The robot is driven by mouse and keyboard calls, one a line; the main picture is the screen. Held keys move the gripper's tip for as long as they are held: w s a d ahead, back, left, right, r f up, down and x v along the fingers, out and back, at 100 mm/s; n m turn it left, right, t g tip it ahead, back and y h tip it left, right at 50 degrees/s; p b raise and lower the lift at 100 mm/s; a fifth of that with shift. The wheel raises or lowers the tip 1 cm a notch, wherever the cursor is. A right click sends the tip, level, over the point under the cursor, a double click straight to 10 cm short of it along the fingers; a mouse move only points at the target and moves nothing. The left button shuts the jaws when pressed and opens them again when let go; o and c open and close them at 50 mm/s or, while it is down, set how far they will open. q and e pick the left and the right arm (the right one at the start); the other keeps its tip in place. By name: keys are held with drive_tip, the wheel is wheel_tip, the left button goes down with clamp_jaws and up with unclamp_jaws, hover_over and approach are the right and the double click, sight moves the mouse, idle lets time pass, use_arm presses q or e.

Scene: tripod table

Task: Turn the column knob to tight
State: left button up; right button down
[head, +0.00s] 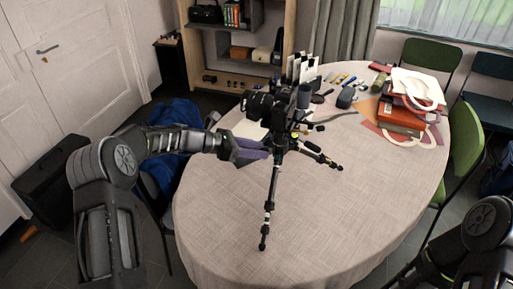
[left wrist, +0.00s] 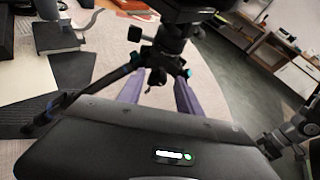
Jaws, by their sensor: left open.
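A black tripod (head: 273,185) stands on the round table with its legs spread and a camera (head: 258,104) on top. In the left wrist view, the tripod's centre (left wrist: 170,45) is straight ahead. A small dark knob (left wrist: 157,76) shows between my finger lines, and a blocky dark knob (left wrist: 135,33) sticks out left of the column. I cannot tell which is the column knob, nor its setting. My left gripper (head: 262,150) is open, its purple fingers just left of the tripod's centre; it also shows in the left wrist view (left wrist: 159,92). My right gripper is out of view.
The table (head: 225,215) has a pale cloth and is clear at the front. Books and a bag (head: 405,110) lie at the right, with small items (head: 345,80) at the back. A tripod leg (head: 322,154) reaches right. Chairs (head: 468,135) stand around the right side.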

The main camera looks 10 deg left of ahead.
use_arm(q)
drive_tip(key=shift+c, duration=0.3)
clamp_jaws()
idle(0.3)
